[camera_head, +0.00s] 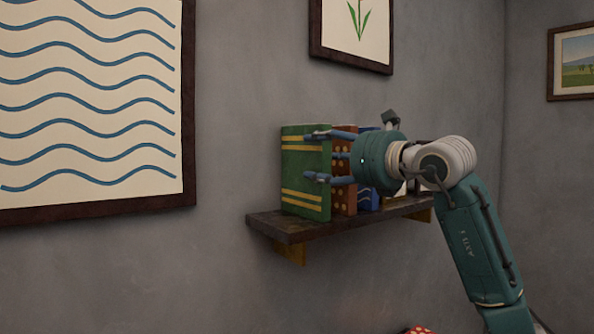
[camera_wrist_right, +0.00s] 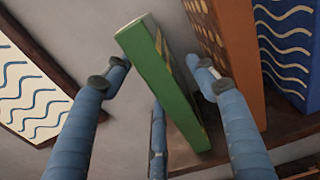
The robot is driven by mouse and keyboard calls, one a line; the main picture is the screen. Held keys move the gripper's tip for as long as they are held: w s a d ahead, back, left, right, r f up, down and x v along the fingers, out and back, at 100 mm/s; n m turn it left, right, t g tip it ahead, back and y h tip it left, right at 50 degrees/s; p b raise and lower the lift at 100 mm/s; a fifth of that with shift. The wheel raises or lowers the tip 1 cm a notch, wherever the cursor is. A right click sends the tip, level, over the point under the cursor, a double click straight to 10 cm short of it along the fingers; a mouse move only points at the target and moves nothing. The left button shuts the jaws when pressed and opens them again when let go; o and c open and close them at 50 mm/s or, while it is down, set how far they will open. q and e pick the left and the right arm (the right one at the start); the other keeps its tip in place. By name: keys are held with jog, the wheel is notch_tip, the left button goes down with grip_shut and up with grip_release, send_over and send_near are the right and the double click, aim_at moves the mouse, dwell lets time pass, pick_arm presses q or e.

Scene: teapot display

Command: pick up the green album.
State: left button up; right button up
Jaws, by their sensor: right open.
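The green album (camera_head: 304,195) with yellow stripes stands upright at the left end of the wall shelf (camera_head: 291,229). My right gripper (camera_head: 317,157) is open at the album, with blue fingers reaching across its face in the head view. In the right wrist view, the green album (camera_wrist_right: 160,75) shows edge-on between the spread fingers of the gripper (camera_wrist_right: 160,72). A gap shows on its left side; the right finger is close to its striped face, and contact cannot be told. My left gripper is in neither view.
A brown album with orange dots (camera_head: 343,196) stands just right of the green one, then a blue wavy-patterned album (camera_wrist_right: 284,45). My right arm hides the shelf's right part. A large framed wave picture (camera_head: 90,110) hangs at left. Open wall lies between it and the shelf.

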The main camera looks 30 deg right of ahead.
jog(key=shift+w+r, duration=0.3)
jog(key=shift+w, duration=0.25)
jog(key=shift+r+p, duration=0.15)
jog(key=shift+p, duration=0.15)
jog(key=shift+s+r, duration=0.15)
pick_arm(q)
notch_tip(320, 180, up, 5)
jog(key=p, duration=0.3)
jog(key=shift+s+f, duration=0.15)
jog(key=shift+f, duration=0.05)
pick_arm(e)
jog(key=w, duration=0.5)
jog(key=shift+w+a+r, duration=0.2)
jog(key=shift+w+a, duration=0.05)
jog(key=shift+a, duration=0.1)
grip_shut()
jog(key=shift+r, duration=0.15)
